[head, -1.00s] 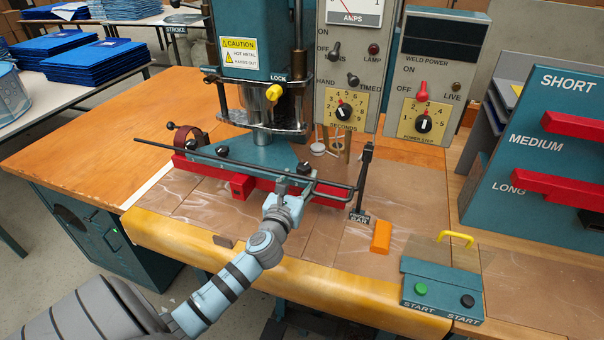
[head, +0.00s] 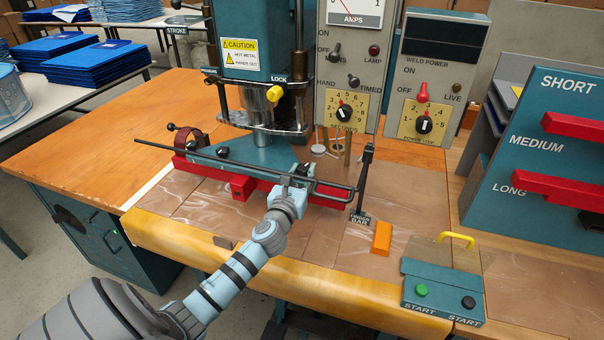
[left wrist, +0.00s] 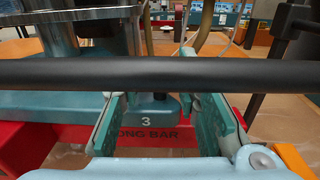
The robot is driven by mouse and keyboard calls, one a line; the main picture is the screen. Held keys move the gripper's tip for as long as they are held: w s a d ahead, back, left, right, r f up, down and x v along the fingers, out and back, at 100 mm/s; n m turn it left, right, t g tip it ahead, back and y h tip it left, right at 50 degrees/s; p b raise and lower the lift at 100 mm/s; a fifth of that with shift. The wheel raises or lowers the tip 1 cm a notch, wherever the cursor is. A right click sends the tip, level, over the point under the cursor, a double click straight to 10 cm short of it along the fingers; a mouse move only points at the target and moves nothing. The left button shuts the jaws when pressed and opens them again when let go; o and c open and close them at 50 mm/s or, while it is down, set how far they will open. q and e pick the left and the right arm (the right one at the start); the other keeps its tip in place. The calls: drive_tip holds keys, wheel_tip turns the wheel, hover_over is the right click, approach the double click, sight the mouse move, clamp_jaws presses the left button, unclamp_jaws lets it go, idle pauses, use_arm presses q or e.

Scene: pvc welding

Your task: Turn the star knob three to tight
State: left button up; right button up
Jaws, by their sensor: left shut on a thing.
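My left gripper (head: 301,174) is at the right end of the teal press plate, by the red long bar (head: 262,186). In the left wrist view its two teal fingers (left wrist: 160,112) stand on either side of the dark star knob three (left wrist: 157,106), and they are shut on it. A white "3" marks the teal part just below the knob. A black rod crosses in front and hides the knob's upper part and part of the fingers. Another black star knob (head: 222,152) sits farther left on the plate. My right gripper is not in view.
The long black rod (head: 190,150) runs close over the gripper. A black upright lever (head: 362,180) stands to the right. An orange block (head: 381,238) and the start-button box (head: 441,291) lie on the bench's front right. The bench front left is mostly clear.

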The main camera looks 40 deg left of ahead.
use_arm(q)
drive_tip(key=shift+m+h, duration=0.3)
drive_tip(key=shift+h, duration=0.1)
drive_tip(key=shift+a+t+h+p, duration=0.15)
drive_tip(key=shift+t+h+p, duration=0.15)
drive_tip(key=shift+p, duration=0.1)
drive_tip(key=shift+a+m+h, duration=0.1)
drive_tip(key=shift+m+h, duration=0.8)
drive_tip(key=h, duration=0.1)
drive_tip(key=m+h, duration=0.1)
drive_tip(key=shift+a+f+m+t+h, duration=0.1)
drive_tip(key=shift+a+m+t+h, duration=0.05)
drive_tip(key=shift+m+t+h, duration=0.2)
drive_tip(key=m+h+b, duration=0.1)
drive_tip(key=h+b, duration=0.1)
drive_tip(key=b, duration=0.1)
drive_tip(key=m+g+h+b, duration=0.1)
drive_tip(key=m+h+b, duration=0.1)
drive_tip(key=h+b, duration=0.1)
drive_tip(key=m+h+b, duration=0.1)
drive_tip(key=h+b, duration=0.1)
drive_tip(key=b, duration=0.1)
drive_tip(key=shift+a+f+m, duration=0.1)
drive_tip(key=shift+a+m, duration=0.15)
drive_tip(key=shift+a, duration=0.1)
drive_tip(key=shift+r+m+g+h+b, duration=0.2)
drive_tip(key=shift+m+g+h+b, duration=0.35)
drive_tip(key=shift+b, duration=0.4)
drive_tip(key=o, duration=1.2)
drive_tip(key=shift+c, duration=0.2)
